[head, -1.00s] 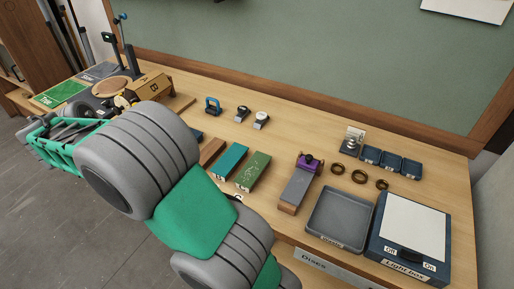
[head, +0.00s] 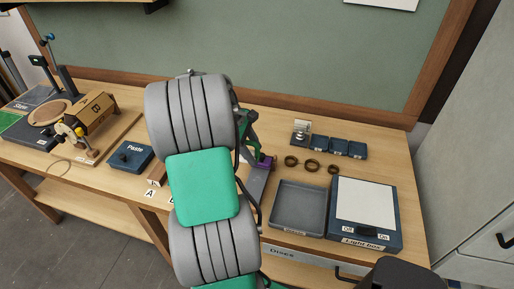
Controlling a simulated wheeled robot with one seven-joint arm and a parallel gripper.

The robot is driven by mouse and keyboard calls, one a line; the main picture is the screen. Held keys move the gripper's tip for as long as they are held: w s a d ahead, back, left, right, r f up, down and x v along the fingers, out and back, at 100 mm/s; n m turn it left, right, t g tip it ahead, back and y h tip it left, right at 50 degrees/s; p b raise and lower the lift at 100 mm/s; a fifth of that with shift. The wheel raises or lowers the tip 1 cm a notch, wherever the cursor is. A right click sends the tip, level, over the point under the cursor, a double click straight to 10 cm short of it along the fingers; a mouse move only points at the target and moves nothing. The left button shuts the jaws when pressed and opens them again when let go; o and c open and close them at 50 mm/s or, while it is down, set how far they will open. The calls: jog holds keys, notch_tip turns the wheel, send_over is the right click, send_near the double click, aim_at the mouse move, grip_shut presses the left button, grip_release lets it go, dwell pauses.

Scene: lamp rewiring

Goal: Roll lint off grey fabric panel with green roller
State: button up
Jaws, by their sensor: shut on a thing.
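In the head view, a long grey-topped strip (head: 257,186), which looks like the fabric panel, lies on the bench, partly hidden by my arm. A purple piece (head: 266,163) is at its far end; I see no green roller. My gripper (head: 254,152), green and largely hidden behind my arm, is down at this purple piece and shut on it, as far as the view shows. Whether the purple piece touches the grey surface cannot be told. Any lint is too small to see.
Right of the strip are an empty grey tray (head: 299,183), a light box (head: 385,246), brass rings (head: 312,164) and small blue trays (head: 338,147). A blue Paste box (head: 131,157) and a yellow-brown box (head: 93,115) are on the left. The grey cabinet (head: 480,150) closes off the far right.

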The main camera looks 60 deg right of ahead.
jog(key=shift+s+d, duration=0.35)
jog(key=shift+s, duration=0.35)
jog(key=shift+s+f, duration=0.1)
jog(key=shift+f, duration=0.15)
notch_tip(320, 180, down, 5)
jog(key=b, duration=0.6)
jog(key=shift+r, duration=0.1)
jog(key=shift+r, duration=0.1)
